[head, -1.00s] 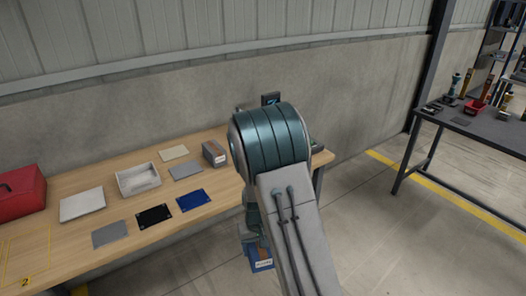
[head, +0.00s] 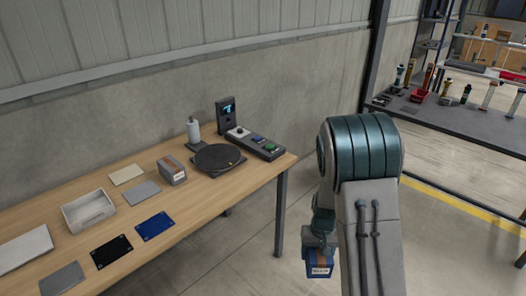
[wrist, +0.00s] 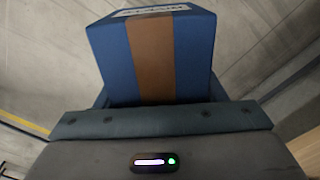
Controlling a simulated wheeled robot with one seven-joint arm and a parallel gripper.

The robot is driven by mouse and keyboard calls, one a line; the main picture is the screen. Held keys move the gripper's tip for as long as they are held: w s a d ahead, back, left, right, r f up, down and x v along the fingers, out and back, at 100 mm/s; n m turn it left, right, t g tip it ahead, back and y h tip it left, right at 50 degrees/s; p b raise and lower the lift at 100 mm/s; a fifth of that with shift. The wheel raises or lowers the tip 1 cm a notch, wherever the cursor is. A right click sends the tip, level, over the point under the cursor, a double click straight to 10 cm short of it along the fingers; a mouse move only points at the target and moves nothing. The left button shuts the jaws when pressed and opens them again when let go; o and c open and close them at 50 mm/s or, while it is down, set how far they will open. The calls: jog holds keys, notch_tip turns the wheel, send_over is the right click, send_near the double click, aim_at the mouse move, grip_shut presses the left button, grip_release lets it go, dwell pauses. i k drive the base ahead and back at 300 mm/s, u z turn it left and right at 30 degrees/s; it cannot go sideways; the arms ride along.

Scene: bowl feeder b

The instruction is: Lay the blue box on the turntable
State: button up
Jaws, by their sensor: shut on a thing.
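The blue box (head: 319,264) has a brown band and a white label. My gripper (head: 320,240) is shut on it and holds it in the air, off the right end of the wooden table. In the wrist view the blue box (wrist: 190,60) fills the upper middle in front of my gripper (wrist: 160,115); the fingertips are hidden behind it. The turntable (head: 218,157) is a dark round disc near the right end of the table, up and left of my gripper. Its top looks empty.
By the turntable stand a white bottle (head: 194,131), a dark display post (head: 226,115) and a button panel (head: 255,143). A grey box (head: 171,171) is left of it. A white tray (head: 89,211) and flat plates lie further left. A dark bench (head: 465,125) stands behind right.

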aim_at(218, 156)
jog(key=z, duration=1.15)
jog(key=i, duration=1.35)
jog(key=u, duration=1.6)
